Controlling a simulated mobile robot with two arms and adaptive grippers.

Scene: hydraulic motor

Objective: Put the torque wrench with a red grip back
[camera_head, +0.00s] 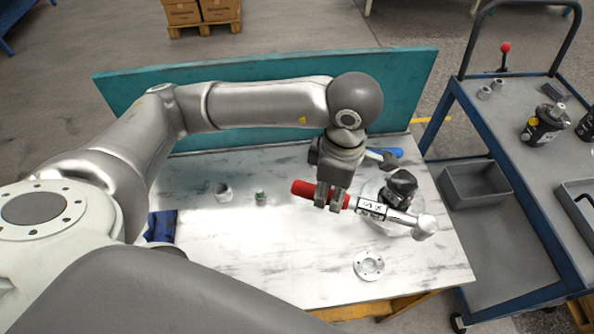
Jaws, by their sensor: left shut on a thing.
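The torque wrench (373,208) has a red grip, a label on its shaft and a round silver head at the right end. My left gripper (332,205) is shut on the red grip, its two fingers around it. The wrench lies nearly level across the picture, its head to the right and a little nearer the front. It seems to be above the worktable (300,270), but the exact height is hard to tell. My right gripper is not in view.
Black motor parts (401,186) stand behind the wrench's shaft. A flanged ring (368,265), a metal cylinder (223,192) and a small green-topped part (260,198) are on the table. A blue-handled tool (388,152) lies behind the gripper. A blue cart (515,140) stands right.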

